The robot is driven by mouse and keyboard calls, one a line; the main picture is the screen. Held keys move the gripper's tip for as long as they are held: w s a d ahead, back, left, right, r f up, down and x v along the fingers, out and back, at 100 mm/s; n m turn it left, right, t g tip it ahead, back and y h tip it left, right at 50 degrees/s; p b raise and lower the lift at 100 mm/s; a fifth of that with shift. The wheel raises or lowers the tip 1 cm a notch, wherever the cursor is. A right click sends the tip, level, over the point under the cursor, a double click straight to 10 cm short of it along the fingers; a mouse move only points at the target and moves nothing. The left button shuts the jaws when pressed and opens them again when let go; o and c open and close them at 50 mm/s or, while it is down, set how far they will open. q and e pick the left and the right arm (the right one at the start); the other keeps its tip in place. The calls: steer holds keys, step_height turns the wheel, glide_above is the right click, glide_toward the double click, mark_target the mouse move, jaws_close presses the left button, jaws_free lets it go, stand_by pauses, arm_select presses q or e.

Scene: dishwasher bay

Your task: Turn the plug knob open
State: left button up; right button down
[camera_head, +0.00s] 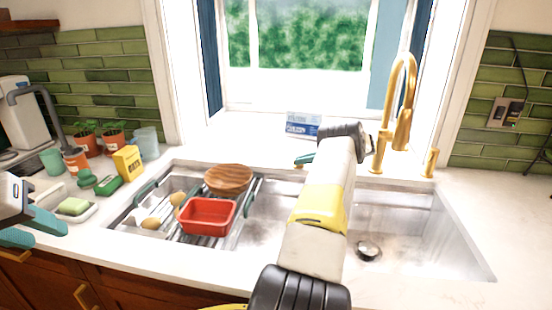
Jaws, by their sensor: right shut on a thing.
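My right arm reaches over the sink to its back edge. My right gripper (304,160) is shut there, and only a teal fingertip shows to the left of the wrist. The plug knob is hidden behind my wrist, where the gripper is closed on it. The drain (367,250) lies in the bottom of the right basin (415,225). My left gripper (33,229) is open and empty at the left edge, by the soap dish.
A gold faucet (400,100) stands close to the right of my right wrist. A drying rack with a red tub (207,216) and a wooden bowl (228,178) fills the left basin. A blue-white box (303,125) stands on the sill. The right counter is clear.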

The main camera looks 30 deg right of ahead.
stand_by(0.4)
steer(key=c, duration=1.5)
jaws_free()
steer(key=shift+o, duration=0.2)
steer(key=shift+r, duration=0.1)
step_height(320, 180, up, 4)
steer(key=shift+a+f, duration=0.1)
steer(key=shift+f, duration=0.15)
steer(key=s+a+r, duration=0.1)
steer(key=s+a, duration=0.9)
steer(key=s, duration=0.2)
steer(key=shift+a, duration=0.2)
steer(key=shift+r, duration=0.1)
